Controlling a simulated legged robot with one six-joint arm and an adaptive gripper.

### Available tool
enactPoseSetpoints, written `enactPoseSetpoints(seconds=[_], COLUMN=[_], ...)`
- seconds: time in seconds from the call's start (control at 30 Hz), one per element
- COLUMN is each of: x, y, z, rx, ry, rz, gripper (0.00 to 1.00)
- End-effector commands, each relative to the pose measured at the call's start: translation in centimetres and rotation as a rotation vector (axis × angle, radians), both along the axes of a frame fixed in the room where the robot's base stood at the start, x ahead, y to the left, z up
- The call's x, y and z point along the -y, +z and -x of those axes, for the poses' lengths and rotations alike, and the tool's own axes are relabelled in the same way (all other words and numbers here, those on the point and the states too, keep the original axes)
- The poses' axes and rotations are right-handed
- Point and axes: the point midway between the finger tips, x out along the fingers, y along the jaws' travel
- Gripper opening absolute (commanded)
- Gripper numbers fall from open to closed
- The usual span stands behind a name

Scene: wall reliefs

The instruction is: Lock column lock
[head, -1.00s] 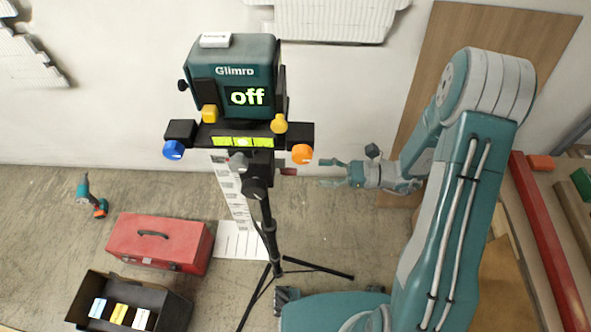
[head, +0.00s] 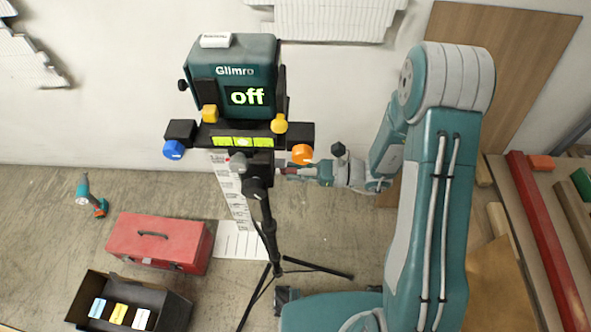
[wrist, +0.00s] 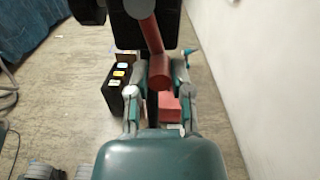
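The column lock (wrist: 159,74) is a red lever with a round end on the black tripod column (head: 265,215). In the wrist view it slants down from a dark mount and its end shows between my fingers. My gripper (wrist: 161,66) has its two fingers apart, one on each side of the red lever, with small gaps seen beside it. In the head view my gripper (head: 288,171) reaches in from the right to the column's side, just below the orange knob (head: 302,154). There the lever is mostly hidden by the fingers.
A teal device (head: 235,75) reading "off" sits on the tripod, with a blue knob (head: 173,150) at left. Tripod legs (head: 318,267) spread on the floor. A red toolbox (head: 160,241) and a black box (head: 165,305) stand at left. A wall is behind.

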Motion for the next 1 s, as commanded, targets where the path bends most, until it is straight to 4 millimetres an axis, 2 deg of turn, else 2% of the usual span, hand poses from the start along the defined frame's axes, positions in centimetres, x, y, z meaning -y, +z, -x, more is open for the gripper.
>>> enactPoseSetpoints(seconds=[0.17,0.5,0.83,0.87,0.9,0.93,1.0], x=[0.0,-0.1,-0.1,-0.1,-0.1,-0.1,-0.1], y=[0.0,-0.1,-0.1,-0.1,-0.1,-0.1,-0.1], z=[0.1,1.3,1.4,1.4,1.4,1.4,1.4], rx=[-0.016,-0.253,-0.274,-0.274,-0.274,-0.274,-0.274], ry=[0.001,0.001,0.001,0.001,0.001,0.001,0.001], rz=[-0.001,-0.009,-0.011,-0.011,-0.011,-0.011,-0.011], gripper=[0.00,0.00,0.00,0.33,0.50,0.62,0.62])
